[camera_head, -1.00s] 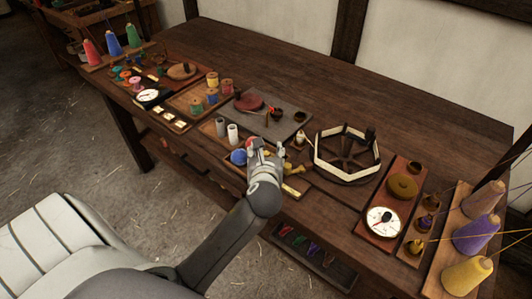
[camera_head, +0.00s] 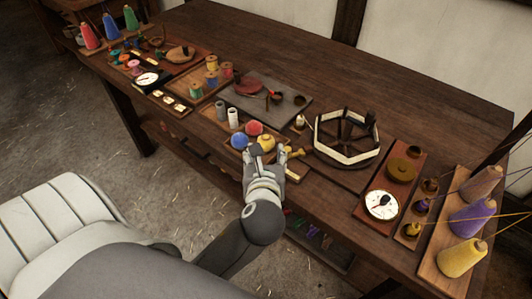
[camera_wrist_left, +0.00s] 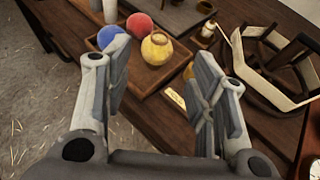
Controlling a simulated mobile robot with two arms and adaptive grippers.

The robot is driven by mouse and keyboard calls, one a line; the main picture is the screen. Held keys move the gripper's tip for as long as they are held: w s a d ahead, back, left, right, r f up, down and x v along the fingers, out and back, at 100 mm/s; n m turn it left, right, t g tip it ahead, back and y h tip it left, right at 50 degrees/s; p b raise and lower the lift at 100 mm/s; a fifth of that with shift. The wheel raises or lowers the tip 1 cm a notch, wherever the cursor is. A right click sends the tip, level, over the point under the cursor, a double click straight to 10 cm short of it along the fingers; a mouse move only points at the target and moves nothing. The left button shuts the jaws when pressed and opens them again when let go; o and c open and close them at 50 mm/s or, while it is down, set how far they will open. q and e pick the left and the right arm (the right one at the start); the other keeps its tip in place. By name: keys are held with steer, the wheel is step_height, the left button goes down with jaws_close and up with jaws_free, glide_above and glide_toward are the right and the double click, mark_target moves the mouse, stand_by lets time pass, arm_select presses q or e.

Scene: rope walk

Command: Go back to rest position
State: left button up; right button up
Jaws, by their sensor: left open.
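My left gripper (camera_head: 264,158) is open and empty at the front edge of the long wooden table (camera_head: 330,90). In the left wrist view its two fingers (camera_wrist_left: 160,95) stand wide apart with nothing between them. Just beyond it is a wooden tray (camera_wrist_left: 150,80) with a blue ball (camera_wrist_left: 108,37), a red ball (camera_wrist_left: 139,25) and a yellow round pot (camera_wrist_left: 157,48). The head view shows the same blue ball (camera_head: 239,141), red ball (camera_head: 254,128) and yellow pot (camera_head: 266,143). My right gripper is not in view.
A hexagonal frame (camera_head: 345,158) stands to the right of the tray. A dial (camera_head: 381,205) and cones of yarn (camera_head: 462,258) are further right. The floor (camera_head: 150,190) before the table is open.

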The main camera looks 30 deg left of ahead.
arm_select(q)
steer(key=s+d+f+n+g+h, duration=0.35)
steer(key=s+f+n, duration=0.4)
steer(key=n, duration=0.65)
steer(key=s+d+f+n+g+h, duration=0.2)
steer(key=s+f+n+g+h, duration=0.3)
steer(key=s+n, duration=0.6)
step_height(320, 180, down, 29)
steer(key=n+y, duration=0.1)
steer(key=n, duration=0.1)
steer(key=s+a+f+g, duration=0.1)
steer(key=s+a+f, duration=0.1)
steer(key=s+f, duration=1.2)
steer(key=shift+s+a+f+g, duration=0.35)
steer(key=shift+s+f, duration=0.05)
steer(key=shift+s, duration=0.7)
